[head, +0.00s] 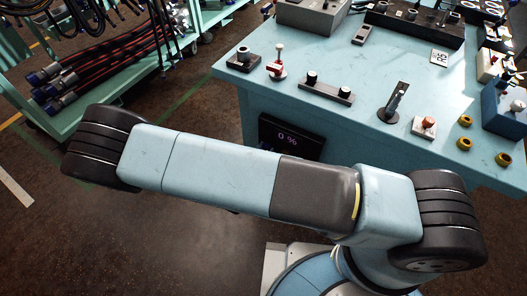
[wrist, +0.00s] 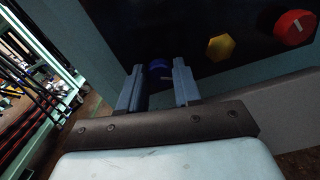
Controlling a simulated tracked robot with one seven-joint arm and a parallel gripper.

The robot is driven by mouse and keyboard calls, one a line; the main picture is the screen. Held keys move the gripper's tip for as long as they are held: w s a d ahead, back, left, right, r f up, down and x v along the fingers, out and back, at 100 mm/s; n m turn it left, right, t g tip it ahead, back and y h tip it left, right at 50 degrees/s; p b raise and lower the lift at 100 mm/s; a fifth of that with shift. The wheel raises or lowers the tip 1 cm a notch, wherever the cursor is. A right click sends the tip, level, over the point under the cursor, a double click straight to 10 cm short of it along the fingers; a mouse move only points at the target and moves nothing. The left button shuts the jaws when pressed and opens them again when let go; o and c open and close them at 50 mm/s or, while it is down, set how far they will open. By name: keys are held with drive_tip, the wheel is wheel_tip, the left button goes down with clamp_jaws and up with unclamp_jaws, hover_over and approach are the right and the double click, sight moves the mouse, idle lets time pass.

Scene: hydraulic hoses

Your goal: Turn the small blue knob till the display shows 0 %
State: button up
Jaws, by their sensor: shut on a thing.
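The small blue knob (wrist: 159,69) sits on a dark panel (wrist: 190,25) in the wrist view. My gripper (wrist: 160,80) is shut on it, with one finger on each side of the knob. The display (head: 287,139) is on the front of the bench in the head view and reads 0 %. In the head view my arm covers the lower part of the panel, so the knob and my gripper are hidden there.
A yellow knob (wrist: 221,47) and a red knob (wrist: 294,27) are on the same panel, to the right of the blue one. The turquoise bench (head: 225,75) carries several controls, including a lever (head: 396,100). A cart with hoses (head: 110,70) stands at the left.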

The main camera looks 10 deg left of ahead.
drive_tip(key=o, duration=1.1)
drive_tip(key=shift+c, duration=0.2)
drive_tip(key=v, duration=1.4)
drive_tip(key=shift+f, duration=0.1)
